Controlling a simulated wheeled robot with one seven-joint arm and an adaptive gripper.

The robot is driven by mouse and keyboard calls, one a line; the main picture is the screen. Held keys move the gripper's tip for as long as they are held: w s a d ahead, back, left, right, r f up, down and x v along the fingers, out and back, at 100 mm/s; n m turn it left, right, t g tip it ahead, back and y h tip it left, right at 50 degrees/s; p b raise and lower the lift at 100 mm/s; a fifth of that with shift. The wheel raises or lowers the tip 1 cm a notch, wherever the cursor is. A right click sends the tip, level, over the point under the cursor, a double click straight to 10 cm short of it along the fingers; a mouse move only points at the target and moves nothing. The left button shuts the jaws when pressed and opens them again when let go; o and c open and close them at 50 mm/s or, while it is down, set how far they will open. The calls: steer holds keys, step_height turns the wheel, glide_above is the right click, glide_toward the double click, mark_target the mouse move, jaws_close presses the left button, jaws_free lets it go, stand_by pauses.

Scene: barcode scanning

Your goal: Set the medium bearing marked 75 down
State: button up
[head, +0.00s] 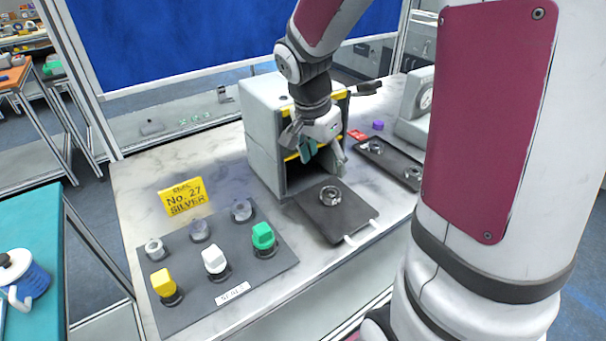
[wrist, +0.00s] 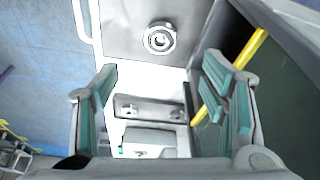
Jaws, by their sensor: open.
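A silver ring-shaped bearing (head: 331,195) lies on the dark flat tray (head: 316,221) in front of the grey box. It also shows in the wrist view (wrist: 160,38); no 75 marking is readable on it. My gripper (head: 313,148) is in front of the upper part of the box, above and behind this bearing. In the wrist view my gripper (wrist: 160,78) has its teal fingers wide apart with nothing between them. The bearing lies apart from both fingers.
The grey box (head: 262,148) has yellow edges and an open dark front. A dark mat (head: 215,272) at left holds several metal parts and yellow, white and green blocks. Another dark tray (head: 394,160) at right holds bearings.

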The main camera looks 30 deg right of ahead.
mark_target(331, 195)
steer(key=x, duration=1.1)
steer(key=shift+f, duration=0.35)
steer(key=c, duration=1.5)
steer(key=shift+r, duration=0.1)
